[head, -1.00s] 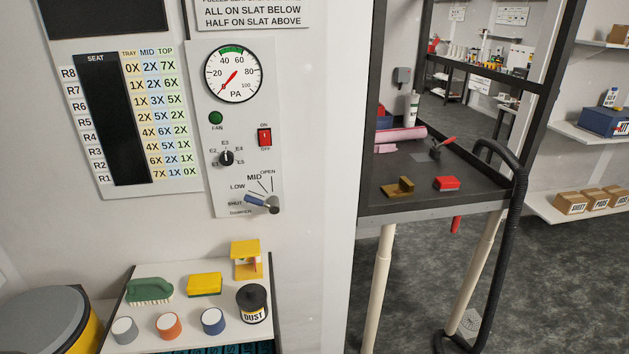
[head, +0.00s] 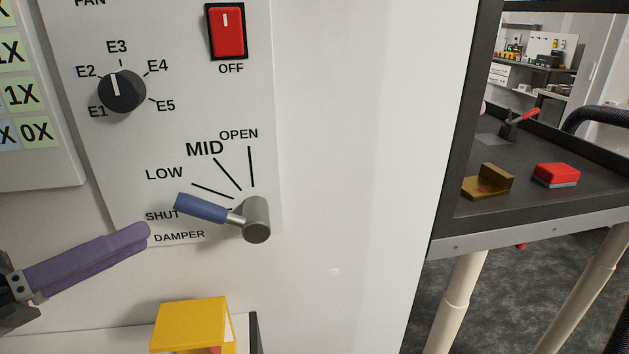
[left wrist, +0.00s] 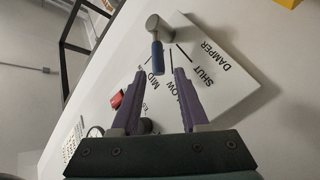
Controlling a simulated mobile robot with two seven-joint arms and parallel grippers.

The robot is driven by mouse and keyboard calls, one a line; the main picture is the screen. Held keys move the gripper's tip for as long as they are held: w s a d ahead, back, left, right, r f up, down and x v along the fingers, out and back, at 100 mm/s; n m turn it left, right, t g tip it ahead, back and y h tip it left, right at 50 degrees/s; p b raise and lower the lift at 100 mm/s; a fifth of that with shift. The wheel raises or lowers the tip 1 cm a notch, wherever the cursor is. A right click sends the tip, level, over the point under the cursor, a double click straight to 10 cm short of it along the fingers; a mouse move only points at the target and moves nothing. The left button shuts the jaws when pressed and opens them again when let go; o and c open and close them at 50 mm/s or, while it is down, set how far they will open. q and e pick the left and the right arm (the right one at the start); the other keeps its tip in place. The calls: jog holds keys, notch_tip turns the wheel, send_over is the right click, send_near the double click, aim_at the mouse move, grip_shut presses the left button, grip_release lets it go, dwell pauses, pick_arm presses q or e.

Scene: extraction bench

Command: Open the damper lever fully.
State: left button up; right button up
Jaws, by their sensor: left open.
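The damper lever (head: 200,208) has a blue grip on a grey metal hub (head: 257,220). In the head view it points left, its grip end just above the SHUT label and below the LOW mark. The OPEN mark (head: 251,166) is above the hub. My left gripper (head: 146,233) comes in from the left with purple fingers, its tips a little left of and below the grip end, apart from it. In the left wrist view the open fingers (left wrist: 160,74) point at the lever, and the blue grip (left wrist: 157,55) appears centred between and beyond the tips. My right gripper is out of view.
A selector knob (head: 122,91) and a red switch (head: 228,31) sit higher on the panel. A yellow object (head: 191,325) stands below the lever. A dark-topped table (head: 450,225) is to the right. The wall right of the lever is clear.

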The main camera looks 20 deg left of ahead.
aim_at(189, 216)
pick_arm(q)
jog(key=x, duration=0.9)
jog(key=shift+w+d+p, duration=0.15)
jog(key=shift+d+p, duration=0.15)
jog(key=shift+p, duration=0.1)
grip_shut()
jog(key=shift+r, duration=0.1)
dwell(0.9)
